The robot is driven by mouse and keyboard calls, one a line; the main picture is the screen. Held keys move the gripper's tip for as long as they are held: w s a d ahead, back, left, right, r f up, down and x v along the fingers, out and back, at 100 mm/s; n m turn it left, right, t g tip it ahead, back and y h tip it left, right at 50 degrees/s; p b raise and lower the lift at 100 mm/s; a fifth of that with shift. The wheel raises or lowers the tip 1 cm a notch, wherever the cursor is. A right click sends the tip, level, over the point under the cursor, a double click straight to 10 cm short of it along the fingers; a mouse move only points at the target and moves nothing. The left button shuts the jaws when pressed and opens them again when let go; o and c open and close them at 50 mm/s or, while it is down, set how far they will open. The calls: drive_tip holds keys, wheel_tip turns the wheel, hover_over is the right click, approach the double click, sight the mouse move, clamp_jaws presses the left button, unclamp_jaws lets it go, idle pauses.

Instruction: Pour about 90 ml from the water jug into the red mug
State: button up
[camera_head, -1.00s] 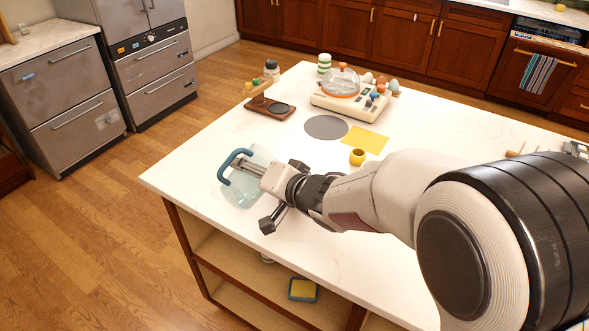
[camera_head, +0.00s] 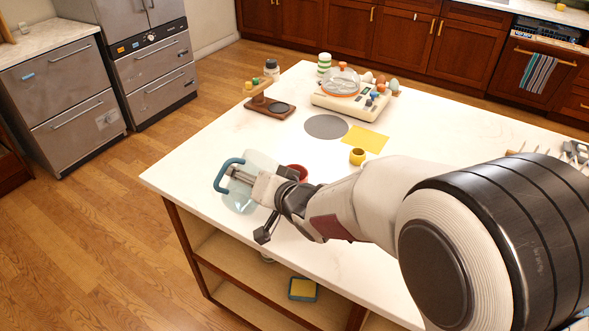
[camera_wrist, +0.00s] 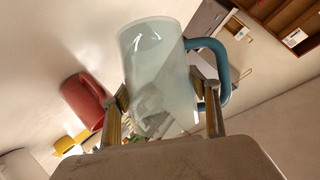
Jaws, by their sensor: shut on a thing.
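The water jug (camera_head: 238,203) is clear and pale, with a blue handle, near the counter's left front edge. My gripper (camera_head: 238,178) is shut on it. In the wrist view the jug (camera_wrist: 155,75) sits between the two fingers of my gripper (camera_wrist: 162,112), with its handle on the right. The jug looks tilted in the head view; I cannot make out its water level. The red mug (camera_head: 298,171) stands just right of the jug, partly hidden behind my gripper. It also shows in the wrist view (camera_wrist: 84,100), left of the jug and apart from it.
A yellow cup (camera_head: 357,156), a yellow square (camera_head: 366,138) and a grey disc (camera_head: 326,127) lie behind the mug. A cream appliance (camera_head: 350,102) and a wooden stand (camera_head: 268,106) are farther back. The counter (camera_head: 190,170) is clear left of the jug.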

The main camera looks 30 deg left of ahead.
sight(237, 200)
drive_tip(key=shift+s+a+f+n+t+p, duration=0.2)
drive_tip(key=shift+s+f+n, duration=0.1)
drive_tip(key=shift+f, duration=0.15)
drive_tip(key=shift+s+a+f+n+t+p, duration=0.1)
drive_tip(key=shift+s+a+f+n+p, duration=0.15)
drive_tip(key=shift+f, duration=0.2)
drive_tip(key=shift+s, duration=0.15)
drive_tip(key=shift+s+a+f+n+t+h, duration=0.15)
drive_tip(key=shift+s+a+n+t+h, duration=0.25)
drive_tip(key=shift+s+n+t+h, duration=0.3)
idle(0.3)
drive_tip(key=shift+s+a+f+n+t+p, duration=0.15)
drive_tip(key=shift+s+f+n+t+p, duration=0.2)
drive_tip(key=shift+n+t, duration=0.3)
drive_tip(key=shift+s+a, duration=0.1)
drive_tip(key=shift+s, duration=0.1)
drive_tip(key=shift+n+t, duration=0.25)
drive_tip(key=shift+n, duration=0.15)
